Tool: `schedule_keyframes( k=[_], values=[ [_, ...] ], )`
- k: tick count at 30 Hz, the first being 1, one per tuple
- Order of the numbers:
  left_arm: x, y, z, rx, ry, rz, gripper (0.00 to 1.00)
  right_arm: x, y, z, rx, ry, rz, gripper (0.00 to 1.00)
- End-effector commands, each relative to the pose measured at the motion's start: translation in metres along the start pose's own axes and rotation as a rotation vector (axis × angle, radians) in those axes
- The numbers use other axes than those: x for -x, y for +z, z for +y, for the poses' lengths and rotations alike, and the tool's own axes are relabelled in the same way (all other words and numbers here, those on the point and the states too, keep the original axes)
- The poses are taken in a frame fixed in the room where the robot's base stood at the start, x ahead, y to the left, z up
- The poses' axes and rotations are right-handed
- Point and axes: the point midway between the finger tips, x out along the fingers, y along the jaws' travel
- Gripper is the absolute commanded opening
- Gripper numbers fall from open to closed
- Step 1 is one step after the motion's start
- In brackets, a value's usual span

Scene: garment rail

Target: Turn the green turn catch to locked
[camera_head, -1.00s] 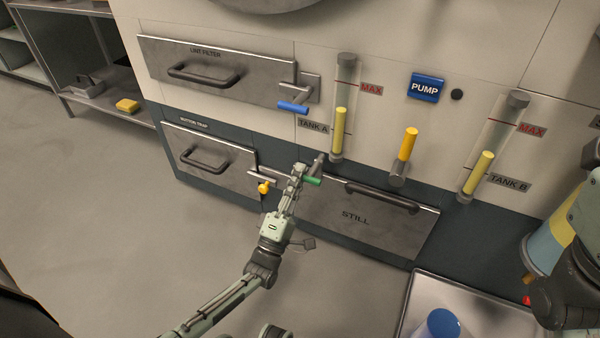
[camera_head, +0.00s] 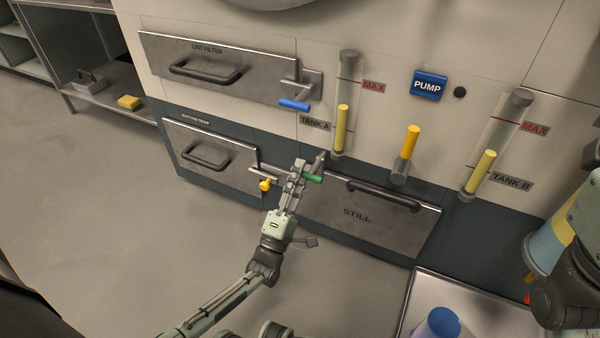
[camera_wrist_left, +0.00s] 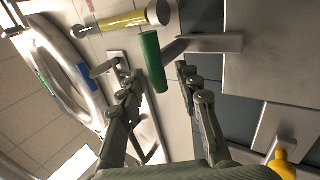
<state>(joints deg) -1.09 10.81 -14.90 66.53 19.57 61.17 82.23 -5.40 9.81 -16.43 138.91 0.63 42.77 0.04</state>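The green turn catch (camera_head: 312,178) sits at the upper left corner of the STILL panel (camera_head: 345,222). Its green grip sticks out sideways from a metal lever in the head view. My left gripper (camera_head: 298,172) is right at it and partly hides its metal part. In the left wrist view the green grip (camera_wrist_left: 153,62) lies between the two spread fingertips of my left gripper (camera_wrist_left: 155,72), with a gap on each side. That gripper is open and holds nothing. I see part of my right arm at the right edge, but not its gripper.
A yellow catch (camera_head: 265,185) is close on the left, and a blue catch (camera_head: 294,104) is above. The tank A gauge (camera_head: 342,128) rises just above the green catch. A STILL panel handle (camera_head: 383,196) is to the right. A tray (camera_head: 478,306) stands lower right.

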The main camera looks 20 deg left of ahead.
Motion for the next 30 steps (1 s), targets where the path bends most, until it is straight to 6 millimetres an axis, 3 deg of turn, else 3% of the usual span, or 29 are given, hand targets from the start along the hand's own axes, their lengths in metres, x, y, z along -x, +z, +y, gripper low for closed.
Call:
schedule_keyframes(
  k=[7, 18, 30],
  values=[
    [-0.01, 0.0, 0.016, 0.001, 0.003, 0.0, 0.34, -0.001, -0.001, 0.0, 0.0, -0.001, 0.003, 0.0],
    [-0.048, 0.001, 0.073, 0.0, 0.007, 0.0, 0.34, -0.001, -0.001, 0.0, 0.0, 0.0, 0.003, 0.0],
    [-0.056, 0.001, 0.084, 0.0, 0.0, 0.0, 0.34, -0.001, -0.001, 0.0, 0.0, 0.0, 0.002, 0.0]
  ],
)
